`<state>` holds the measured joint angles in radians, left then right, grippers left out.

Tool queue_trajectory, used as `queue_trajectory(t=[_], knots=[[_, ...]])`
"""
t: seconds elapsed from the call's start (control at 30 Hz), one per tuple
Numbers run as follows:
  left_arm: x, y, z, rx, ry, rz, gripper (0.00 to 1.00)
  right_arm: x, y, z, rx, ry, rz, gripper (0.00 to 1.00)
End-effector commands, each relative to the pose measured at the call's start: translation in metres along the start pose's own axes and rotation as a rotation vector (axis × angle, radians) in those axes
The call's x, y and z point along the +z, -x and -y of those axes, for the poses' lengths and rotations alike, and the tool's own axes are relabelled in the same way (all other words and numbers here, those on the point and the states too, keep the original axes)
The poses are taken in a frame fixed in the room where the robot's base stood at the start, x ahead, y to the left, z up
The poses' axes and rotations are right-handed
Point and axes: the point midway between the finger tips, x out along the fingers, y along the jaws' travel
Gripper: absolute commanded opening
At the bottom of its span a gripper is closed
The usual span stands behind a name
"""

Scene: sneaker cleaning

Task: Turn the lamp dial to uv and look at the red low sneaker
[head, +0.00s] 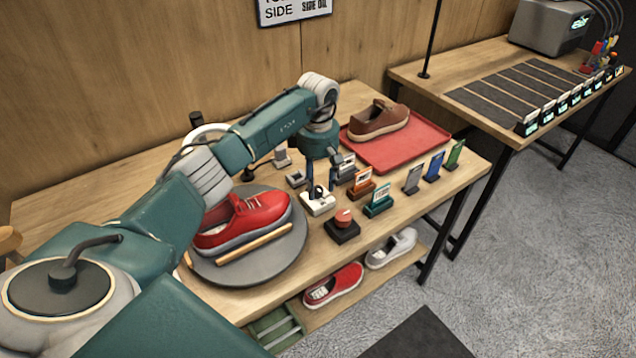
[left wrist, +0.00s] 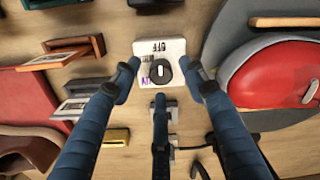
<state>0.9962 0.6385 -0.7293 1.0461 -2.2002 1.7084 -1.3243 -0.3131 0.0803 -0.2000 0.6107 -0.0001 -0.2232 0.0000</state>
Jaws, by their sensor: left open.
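The lamp dial (head: 318,203) is a white plate with a black knob on the table. In the left wrist view its knob (left wrist: 161,70) has a pale mark, with "OFF" and a purple "UV" printed beside it; I cannot tell which setting it points to. My left gripper (head: 319,183) points down over the dial. In the left wrist view its open fingers (left wrist: 162,84) stand around the knob; contact is unclear. The red low sneaker (head: 250,213) sits on a grey round turntable (head: 285,262), left of the dial. My right gripper is out of view.
A wooden stick (head: 253,245) lies before the sneaker. A red button (head: 343,218) and several small card holders (head: 378,201) stand near the dial. A brown shoe (head: 379,120) rests on a red tray (head: 425,145). Red (head: 333,285) and white (head: 391,248) shoes sit on the lower shelf.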

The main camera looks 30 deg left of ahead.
Motion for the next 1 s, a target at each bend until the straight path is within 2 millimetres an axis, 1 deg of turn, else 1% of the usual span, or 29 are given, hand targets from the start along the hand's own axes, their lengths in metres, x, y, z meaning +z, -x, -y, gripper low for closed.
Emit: queue_trajectory(t=[0.03, 0.1, 0.2, 0.3, 0.43, 0.47, 0.6, 0.67, 0.7, 1.0], knots=[[0.000, -0.004, 0.001, -0.002, 0.001, 0.001, 0.43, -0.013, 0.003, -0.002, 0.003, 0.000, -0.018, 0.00], [0.000, -0.009, 0.000, 0.000, 0.001, 0.001, 0.43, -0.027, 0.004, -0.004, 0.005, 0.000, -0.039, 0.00], [0.000, -0.014, 0.000, 0.000, 0.001, 0.000, 0.43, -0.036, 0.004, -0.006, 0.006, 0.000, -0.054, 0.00], [0.000, -0.015, 0.000, 0.000, 0.001, 0.000, 0.43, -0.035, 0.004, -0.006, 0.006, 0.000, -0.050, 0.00], [0.000, -0.015, 0.000, 0.001, 0.001, 0.000, 0.43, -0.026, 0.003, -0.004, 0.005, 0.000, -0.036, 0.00], [0.000, -0.015, 0.000, 0.001, 0.001, 0.000, 0.41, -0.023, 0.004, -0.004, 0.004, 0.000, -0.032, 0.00], [0.000, -0.015, 0.000, 0.001, 0.001, 0.000, 0.14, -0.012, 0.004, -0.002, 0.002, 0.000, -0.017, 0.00], [0.000, -0.015, 0.000, 0.001, 0.001, 0.000, 0.02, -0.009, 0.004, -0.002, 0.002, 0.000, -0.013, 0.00], [0.000, -0.015, 0.000, 0.001, 0.001, 0.000, 0.00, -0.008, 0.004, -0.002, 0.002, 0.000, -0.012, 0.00], [-0.001, -0.014, 0.000, 0.001, 0.033, 0.000, 0.00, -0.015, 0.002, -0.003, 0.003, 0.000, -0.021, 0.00]])
